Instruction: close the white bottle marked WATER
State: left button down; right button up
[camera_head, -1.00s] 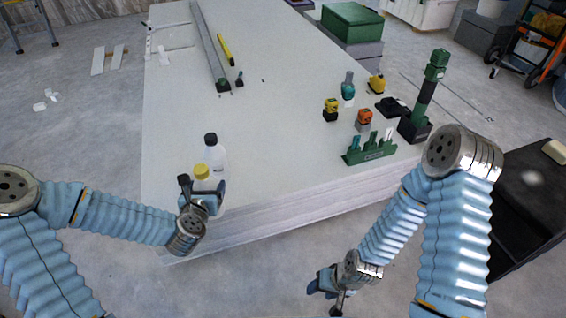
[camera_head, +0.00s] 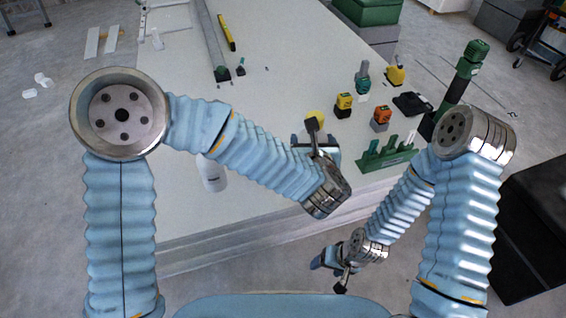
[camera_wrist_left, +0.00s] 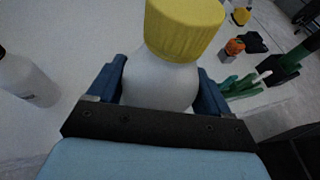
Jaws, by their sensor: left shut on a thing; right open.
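A white bottle with a ribbed yellow cap (camera_wrist_left: 185,30) is held in my left gripper (camera_wrist_left: 160,88), whose blue fingers are shut on its body from both sides. In the head view the yellow cap (camera_head: 315,117) shows above my left gripper (camera_head: 316,145), over the panel stack's right part. A second white bottle (camera_head: 212,174) stands on the panel, its upper part hidden behind my left arm. I cannot read WATER on either bottle. My right gripper (camera_head: 331,270) is open and empty in front of the panels.
A green rack (camera_head: 385,155) stands at the panel stack's right edge, close to my left gripper. Yellow (camera_head: 344,103) and orange (camera_head: 381,116) tools, a teal item (camera_head: 363,80) and a tall green-black tool (camera_head: 460,85) stand nearby. The panel's middle (camera_head: 290,75) is clear.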

pick_arm(q)
jog(key=w+a+f, duration=0.6)
jog(key=w+f, duration=0.3)
jog(key=w, duration=0.2)
jog(key=shift+w+a+p, duration=0.2)
jog(key=shift+w+p, duration=0.05)
jog(key=shift+p, duration=0.05)
jog(key=f, duration=0.3)
jog(key=shift+w+a+f, duration=0.25)
jog(key=shift+w+f, duration=0.1)
jog(key=shift+f, duration=0.05)
